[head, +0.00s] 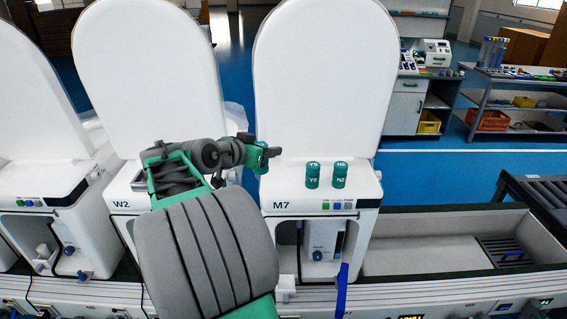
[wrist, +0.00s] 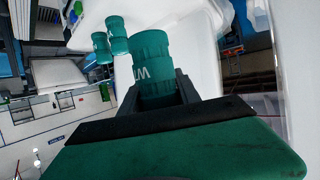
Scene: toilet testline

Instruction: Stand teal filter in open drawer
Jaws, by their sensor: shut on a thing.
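My gripper (head: 262,155) is stretched out in front of the white toilet marked M7, left of two standing filters. In the wrist view my gripper (wrist: 158,97) is shut on a teal ribbed filter (wrist: 152,58) with white lettering, partly hidden between the jaws. Two more teal filters, one left (head: 312,175) and one right (head: 340,175), stand upright on M7's top ledge, apart from my gripper. They also show in the wrist view, behind the held one.
Raised white lids stand behind M7 (head: 318,80) and behind W2 (head: 145,80). A long open trough (head: 430,262) lies right of M7. My arm hides much of W2's front. Benches and shelves stand far back right.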

